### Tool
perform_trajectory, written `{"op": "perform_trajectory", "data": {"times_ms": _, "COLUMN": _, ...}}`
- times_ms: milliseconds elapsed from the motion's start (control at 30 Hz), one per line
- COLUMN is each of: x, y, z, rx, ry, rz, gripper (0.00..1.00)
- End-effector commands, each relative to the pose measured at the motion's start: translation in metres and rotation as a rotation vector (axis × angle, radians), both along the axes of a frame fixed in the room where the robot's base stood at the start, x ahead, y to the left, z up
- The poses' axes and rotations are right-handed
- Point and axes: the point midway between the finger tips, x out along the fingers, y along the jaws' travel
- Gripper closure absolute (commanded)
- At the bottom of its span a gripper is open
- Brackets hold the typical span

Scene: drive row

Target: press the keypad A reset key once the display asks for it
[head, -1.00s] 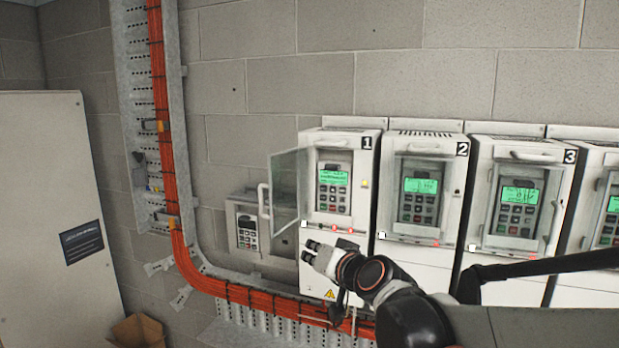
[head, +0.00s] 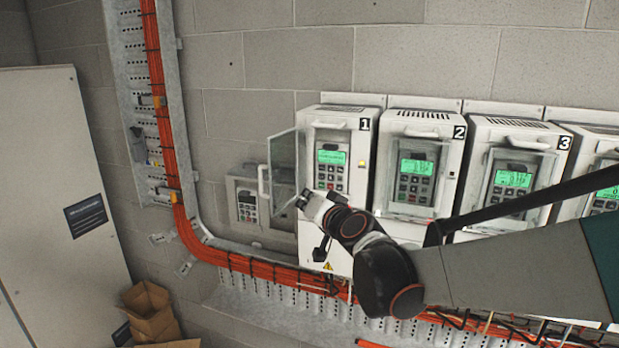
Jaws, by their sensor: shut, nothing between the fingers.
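The drive marked 1 (head: 348,245) has its clear door (head: 283,165) swung open to the left. Its keypad (head: 331,160) shows a lit green display (head: 331,157) with text too small to read. No letter A is legible on any keypad, so I cannot tell which is keypad A. My gripper (head: 303,198) is shut and empty, in front of the lower left of drive 1, near the lower edge of the open door. I cannot tell if the fingertips touch anything.
Drives 2 (head: 418,160) and 3 (head: 512,175) stand to the right with green displays behind shut covers. A small grey unit with an unlit keypad (head: 247,207) is on the wall at left. Orange cables (head: 168,130) run down and along below. Cardboard boxes (head: 150,312) sit at lower left.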

Motion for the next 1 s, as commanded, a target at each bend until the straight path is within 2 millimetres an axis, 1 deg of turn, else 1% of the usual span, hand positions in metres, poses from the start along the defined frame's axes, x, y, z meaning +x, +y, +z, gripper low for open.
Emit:
{"op": "perform_trajectory", "data": {"times_ms": 400, "x": 0.048, "y": -0.023, "z": 0.000, "rx": 0.000, "ry": 0.001, "rz": -0.001, "gripper": 1.00}}
{"op": "perform_trajectory", "data": {"times_ms": 600, "x": 0.066, "y": -0.031, "z": -0.001, "rx": 0.000, "ry": 0.001, "rz": -0.001, "gripper": 1.00}}
{"op": "perform_trajectory", "data": {"times_ms": 800, "x": 0.073, "y": -0.034, "z": 0.000, "rx": 0.001, "ry": 0.000, "rz": 0.000, "gripper": 1.00}}
{"op": "perform_trajectory", "data": {"times_ms": 1000, "x": 0.073, "y": -0.034, "z": 0.000, "rx": 0.001, "ry": 0.000, "rz": 0.000, "gripper": 1.00}}
